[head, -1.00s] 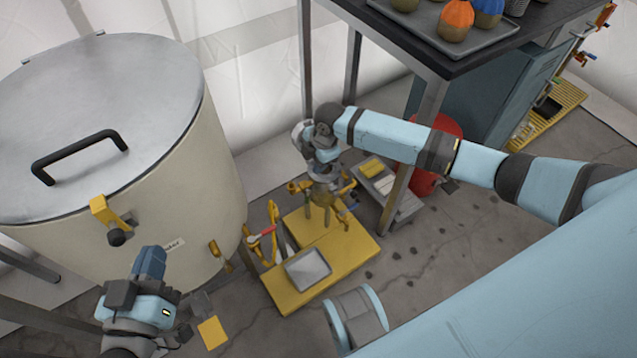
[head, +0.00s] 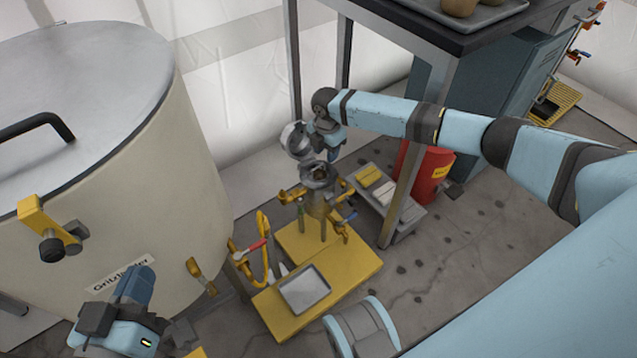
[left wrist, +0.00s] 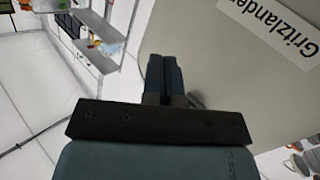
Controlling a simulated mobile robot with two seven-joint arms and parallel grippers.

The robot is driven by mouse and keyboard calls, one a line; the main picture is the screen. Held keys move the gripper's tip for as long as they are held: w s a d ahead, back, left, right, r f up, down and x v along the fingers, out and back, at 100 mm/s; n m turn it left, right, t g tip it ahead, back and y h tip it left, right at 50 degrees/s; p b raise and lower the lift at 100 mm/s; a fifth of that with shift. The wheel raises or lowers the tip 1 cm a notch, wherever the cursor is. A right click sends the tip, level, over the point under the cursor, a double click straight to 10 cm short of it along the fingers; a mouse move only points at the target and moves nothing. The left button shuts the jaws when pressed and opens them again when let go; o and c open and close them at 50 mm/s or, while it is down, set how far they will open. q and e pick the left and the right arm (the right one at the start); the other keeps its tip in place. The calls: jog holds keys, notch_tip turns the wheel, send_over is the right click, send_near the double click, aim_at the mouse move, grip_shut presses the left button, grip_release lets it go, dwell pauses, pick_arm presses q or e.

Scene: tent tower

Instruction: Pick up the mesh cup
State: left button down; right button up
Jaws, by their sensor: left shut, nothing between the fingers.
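No mesh cup shows in either view now. My left gripper (head: 134,286) is at the lower left of the head view, in front of the large cream tank. In the left wrist view its two dark blue fingers (left wrist: 164,78) are together with nothing between them, beside the tank wall. My right arm reaches in from the right, and its hand (head: 326,145) is above the yellow stand, close to a grey metal device. Its fingers cannot be made out.
The cream tank (head: 130,180) with a label fills the left. A dark table (head: 450,32) with a tray (head: 485,14) stands at the upper right. A yellow platform (head: 350,262), a small grey bench (head: 400,208) and a red canister (head: 432,172) stand on the floor.

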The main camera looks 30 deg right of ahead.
aim_at(324, 164)
jog(key=shift+f, duration=0.35)
jog(key=f+b, duration=0.3)
jog(key=shift+a+f, duration=0.25)
jog(key=shift+f, duration=0.55)
pick_arm(q)
jog(key=shift+w+a+f+m+t, duration=0.15)
jog(key=shift+w+a+m+t, duration=0.25)
jog(key=shift+w+m, duration=0.5)
pick_arm(e)
jog(key=shift+r, duration=0.1)
pick_arm(q)
jog(key=shift+s, duration=0.1)
pick_arm(e)
grip_shut()
